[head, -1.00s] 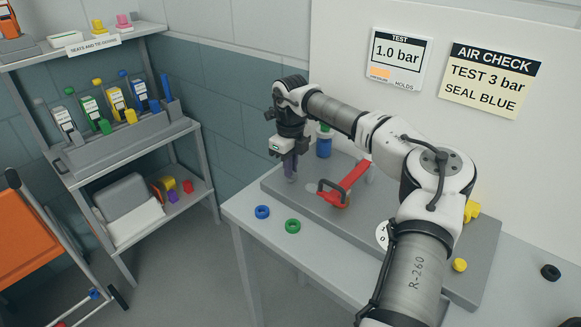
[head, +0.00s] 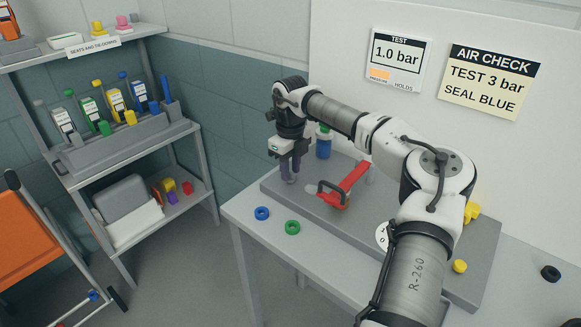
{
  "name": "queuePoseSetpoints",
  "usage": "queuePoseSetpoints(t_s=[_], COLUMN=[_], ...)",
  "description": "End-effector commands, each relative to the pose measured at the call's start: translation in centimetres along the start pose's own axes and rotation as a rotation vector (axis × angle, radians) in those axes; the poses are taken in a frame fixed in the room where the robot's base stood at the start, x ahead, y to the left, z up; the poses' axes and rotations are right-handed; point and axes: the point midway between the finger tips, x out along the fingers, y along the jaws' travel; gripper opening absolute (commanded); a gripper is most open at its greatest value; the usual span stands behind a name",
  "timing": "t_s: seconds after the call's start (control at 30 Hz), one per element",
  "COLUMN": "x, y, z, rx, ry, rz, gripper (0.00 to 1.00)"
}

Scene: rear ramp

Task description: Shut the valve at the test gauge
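A red lever (head: 354,178) lies diagonally over the grey plate on the bench, with a dark loop handle (head: 326,187) at its near left end. A white round dial face (head: 382,236) shows beside my forearm, which hides part of it. My gripper (head: 290,178) points down over the plate's far left part, left of the lever and apart from it. Its two fingers look parted, with nothing seen between them. My arm hides much of the plate's middle, including any pipework there.
A blue ring (head: 262,213) and a green ring (head: 292,227) lie on the bench (head: 240,208) in front of the plate (head: 309,208). A blue bottle (head: 323,146) stands behind the lever. Yellow parts (head: 460,266) are at right. A shelf rack (head: 190,128) stands left.

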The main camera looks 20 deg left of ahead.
Motion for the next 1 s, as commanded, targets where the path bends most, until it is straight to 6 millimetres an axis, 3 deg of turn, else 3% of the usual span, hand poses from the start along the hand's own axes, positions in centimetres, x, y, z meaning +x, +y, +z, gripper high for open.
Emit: queuePoseSetpoints(t_s=[0.27,0.7,1.0], x=[-1.4,-10.9,-13.7], y=[0.0,0.0,0.0], z=[0.1,0.1,0.0], rx=[0.000,0.000,0.000], ry=[-0.001,-0.002,0.000], rz=[-0.001,-0.001,0.000], gripper=[0.30,0.30,0.30])
